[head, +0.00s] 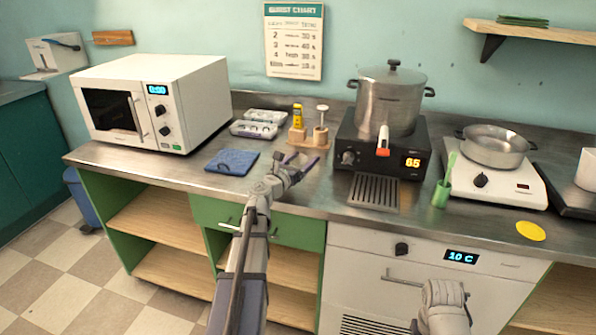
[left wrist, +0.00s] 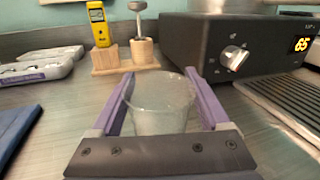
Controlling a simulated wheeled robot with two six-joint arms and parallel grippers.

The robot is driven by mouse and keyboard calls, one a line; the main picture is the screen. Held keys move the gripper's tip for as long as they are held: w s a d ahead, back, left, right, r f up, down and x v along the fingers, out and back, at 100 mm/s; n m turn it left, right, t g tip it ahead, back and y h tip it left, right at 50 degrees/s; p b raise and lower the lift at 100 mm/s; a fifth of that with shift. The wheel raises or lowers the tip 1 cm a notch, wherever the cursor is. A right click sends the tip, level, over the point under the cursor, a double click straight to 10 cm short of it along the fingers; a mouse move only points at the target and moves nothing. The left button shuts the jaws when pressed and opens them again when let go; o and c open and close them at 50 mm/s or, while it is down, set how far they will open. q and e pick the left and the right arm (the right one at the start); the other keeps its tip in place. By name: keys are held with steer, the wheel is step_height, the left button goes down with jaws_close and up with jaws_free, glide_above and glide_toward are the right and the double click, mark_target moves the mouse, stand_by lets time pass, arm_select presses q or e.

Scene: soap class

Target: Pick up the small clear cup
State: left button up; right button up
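The small clear cup (left wrist: 162,108) stands upright on the steel counter in the left wrist view. My left gripper (left wrist: 162,78) has its two purple fingers on either side of the cup, spread apart. I cannot tell whether the fingers touch its wall. In the head view my left gripper (head: 300,166) is low over the counter in front of the wooden holder, and the cup is hard to make out there. A grey part of my right arm shows at the bottom right, but its fingers do not show.
The wooden holder (left wrist: 142,50) with a yellow device (left wrist: 97,22) is behind the cup. A black burner (head: 345,140) with a steel pot (head: 390,100) stands to the right. A blue cloth (head: 232,162), a tray (head: 255,130) and a microwave (head: 150,100) are to the left.

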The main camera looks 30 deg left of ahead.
arm_select(q)
steer(key=c, duration=0.9)
steer(key=shift+o, duration=0.2)
step_height(320, 180, up, 10)
steer(key=p, duration=1)
